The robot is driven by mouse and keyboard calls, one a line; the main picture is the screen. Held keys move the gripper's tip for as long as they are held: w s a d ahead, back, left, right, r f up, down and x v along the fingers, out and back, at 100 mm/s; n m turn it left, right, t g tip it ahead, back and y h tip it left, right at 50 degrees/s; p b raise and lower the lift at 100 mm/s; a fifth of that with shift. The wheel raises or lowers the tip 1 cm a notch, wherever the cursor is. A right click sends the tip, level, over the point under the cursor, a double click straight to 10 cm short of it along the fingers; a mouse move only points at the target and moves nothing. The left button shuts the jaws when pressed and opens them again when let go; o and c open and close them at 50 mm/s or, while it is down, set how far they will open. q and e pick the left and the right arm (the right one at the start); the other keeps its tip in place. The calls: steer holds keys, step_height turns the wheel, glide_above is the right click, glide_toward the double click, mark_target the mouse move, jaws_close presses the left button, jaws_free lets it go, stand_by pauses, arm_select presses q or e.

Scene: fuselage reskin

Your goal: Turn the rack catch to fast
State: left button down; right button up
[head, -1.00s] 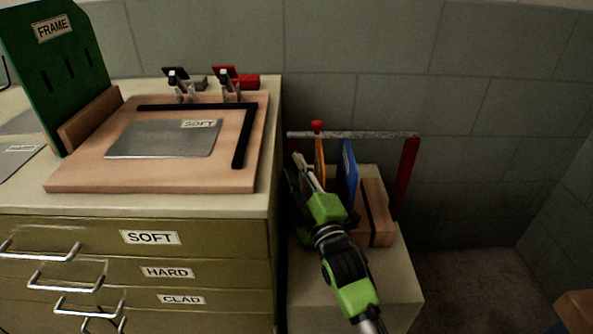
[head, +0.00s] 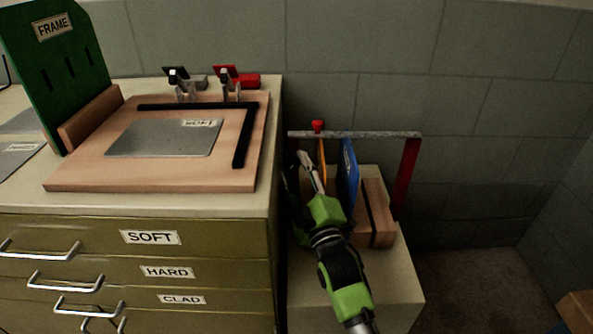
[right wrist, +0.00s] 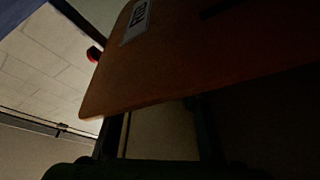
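The rack stands on a pale block right of the drawer cabinet. Its grey top bar (head: 370,134) ends at a red post (head: 406,175). A red knob (head: 317,125) sits at the bar, above an orange panel (head: 320,160); which part is the catch I cannot tell for sure. My right gripper (head: 301,165) is at the rack's left part, below the bar, with fingers apart. My left gripper is out of view.
The rack also holds a blue panel (head: 348,172) and a wooden block (head: 376,212). The cabinet (head: 180,240) stands close on the left, bearing a wooden board (head: 85,172) with a SOFT sheet (head: 165,140) and a green FRAME panel (head: 55,75).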

steer(key=v, duration=1.2)
steer(key=shift+c, duration=0.3)
